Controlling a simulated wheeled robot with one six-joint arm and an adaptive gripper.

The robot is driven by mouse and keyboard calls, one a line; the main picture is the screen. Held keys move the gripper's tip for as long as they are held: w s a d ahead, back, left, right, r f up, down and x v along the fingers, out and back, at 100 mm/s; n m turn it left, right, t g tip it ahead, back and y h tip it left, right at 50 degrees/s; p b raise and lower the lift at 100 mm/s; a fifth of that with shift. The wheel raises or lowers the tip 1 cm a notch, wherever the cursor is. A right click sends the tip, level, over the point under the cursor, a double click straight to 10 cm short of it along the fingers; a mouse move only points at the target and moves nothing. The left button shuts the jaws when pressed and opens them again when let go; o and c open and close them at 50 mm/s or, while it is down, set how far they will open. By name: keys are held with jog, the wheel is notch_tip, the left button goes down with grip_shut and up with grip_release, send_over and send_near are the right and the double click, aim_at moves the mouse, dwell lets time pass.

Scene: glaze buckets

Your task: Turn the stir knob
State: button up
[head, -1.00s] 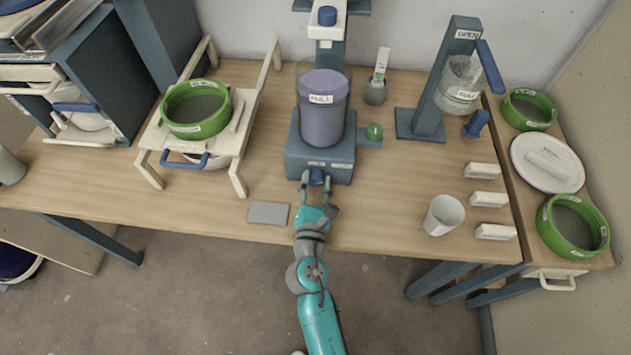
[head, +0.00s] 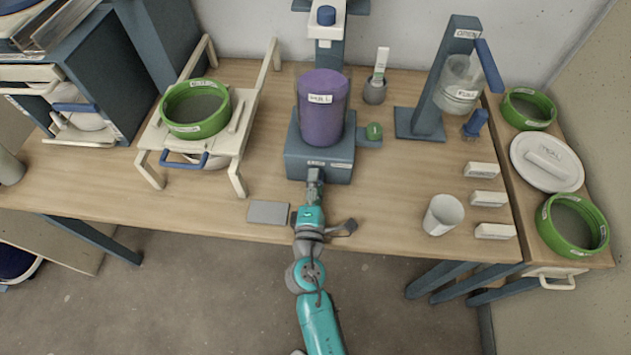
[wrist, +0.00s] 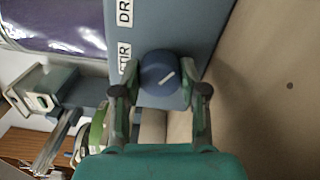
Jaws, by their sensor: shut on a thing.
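The stir knob is a round dark blue knob with a white mark (wrist: 160,72) on the front of the blue-grey mixer base (head: 320,162). In the wrist view it sits between the two fingers of my gripper (wrist: 160,94), which is shut on it. In the head view my gripper (head: 315,177) covers the knob at the base's front. The wrist view is rolled, and the white mark on the knob lies slanted. A clear vessel with purple contents (head: 322,115) stands on the base, with a white label on its side.
A flat grey plate (head: 268,212) lies left of my arm. A white cup (head: 443,215) and white labelled blocks (head: 488,199) stand to the right. A green-ringed sieve (head: 195,108) rests on a white stand at left. A lever stand (head: 437,90) is at back right.

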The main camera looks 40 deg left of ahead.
jog(key=m, duration=0.5)
jog(key=shift+f, duration=0.1)
dwell(0.4)
jog(key=o, duration=1.1)
jog(key=shift+o, duration=0.2)
jog(key=shift+v, duration=3.75)
